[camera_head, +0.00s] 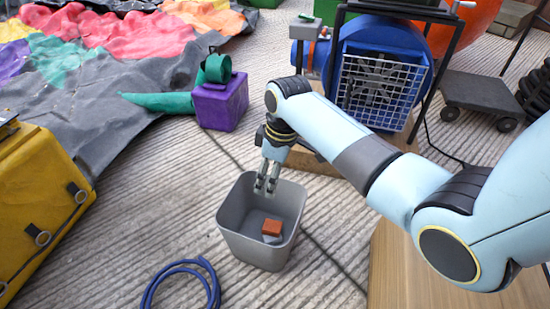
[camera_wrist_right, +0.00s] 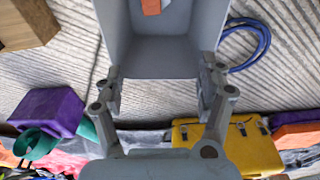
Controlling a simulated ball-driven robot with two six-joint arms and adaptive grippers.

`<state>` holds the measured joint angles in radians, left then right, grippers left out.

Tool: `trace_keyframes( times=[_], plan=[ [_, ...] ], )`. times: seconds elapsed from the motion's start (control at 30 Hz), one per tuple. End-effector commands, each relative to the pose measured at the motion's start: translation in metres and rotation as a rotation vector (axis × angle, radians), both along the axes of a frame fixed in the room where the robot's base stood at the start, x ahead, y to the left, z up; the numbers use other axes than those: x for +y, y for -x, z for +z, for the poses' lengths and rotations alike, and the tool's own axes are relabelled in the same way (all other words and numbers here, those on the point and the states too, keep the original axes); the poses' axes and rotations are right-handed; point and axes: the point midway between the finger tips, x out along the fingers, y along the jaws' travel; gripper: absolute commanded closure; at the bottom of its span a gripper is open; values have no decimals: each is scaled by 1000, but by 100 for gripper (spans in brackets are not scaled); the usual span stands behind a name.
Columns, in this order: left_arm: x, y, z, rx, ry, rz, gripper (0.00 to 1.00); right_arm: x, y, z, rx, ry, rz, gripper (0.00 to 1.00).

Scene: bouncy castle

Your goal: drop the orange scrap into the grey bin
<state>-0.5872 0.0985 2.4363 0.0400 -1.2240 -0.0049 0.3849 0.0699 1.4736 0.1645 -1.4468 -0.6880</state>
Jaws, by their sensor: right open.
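The grey bin (camera_head: 232,228) stands open on the ribbed floor in the middle of the head view. The orange scrap (camera_head: 272,227) lies inside it, beside a pale grey piece (camera_head: 273,239). My right gripper (camera_head: 266,187) is above the back part of the bin's opening, fingers pointing down, open and empty. In the right wrist view the two fingers (camera_wrist_right: 162,85) are apart with the bin (camera_wrist_right: 167,55) between and beyond them. The orange scrap (camera_wrist_right: 151,6) shows at the top edge there, partly cut off. My left gripper is not in view.
A blue hose (camera_head: 183,277) lies on the floor left of the bin. A yellow case (camera_head: 40,205) is at the left. A purple block (camera_head: 219,102) and a blue blower (camera_head: 377,75) stand behind. A wooden surface (camera_head: 400,275) is at the lower right.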

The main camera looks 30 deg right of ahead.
Motion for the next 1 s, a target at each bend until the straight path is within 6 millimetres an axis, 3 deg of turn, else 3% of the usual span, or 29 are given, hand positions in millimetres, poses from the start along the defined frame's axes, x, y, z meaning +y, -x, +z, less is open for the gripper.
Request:
trace_keyframes(
  times=[0.1,0.33,1.0],
  plan=[
    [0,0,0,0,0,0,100,-3,3,27,-4,0,1,26],
    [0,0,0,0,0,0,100,-6,7,61,-1,0,0,26],
    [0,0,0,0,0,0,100,-6,8,67,1,0,0,26]
  ],
)
